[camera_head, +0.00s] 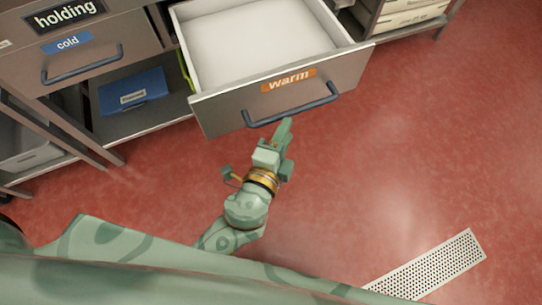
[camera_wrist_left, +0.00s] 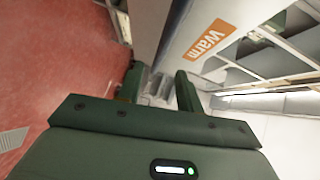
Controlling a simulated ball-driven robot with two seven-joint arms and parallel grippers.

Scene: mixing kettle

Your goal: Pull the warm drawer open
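The warm drawer (camera_head: 225,112) stands pulled well out of its cabinet, with its white inside showing and an orange "warm" label on its grey front. Its dark blue bar handle (camera_head: 292,107) runs along the front below the label. My left gripper (camera_head: 285,127) is just in front of the handle; whether it touches the handle I cannot tell. In the left wrist view its two dark green fingers (camera_wrist_left: 160,86) stand apart, with no handle clearly seen between them. The drawer front with its label (camera_wrist_left: 207,42) shows beyond them. My right gripper is not in view.
The closed cold drawer (camera_head: 95,57), with its own bar handle, is at the left under a "holding" sign. A blue box (camera_head: 133,91) sits on the shelf below. The red floor (camera_head: 400,140) in front is clear, with a perforated metal grate (camera_head: 430,266) at lower right.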

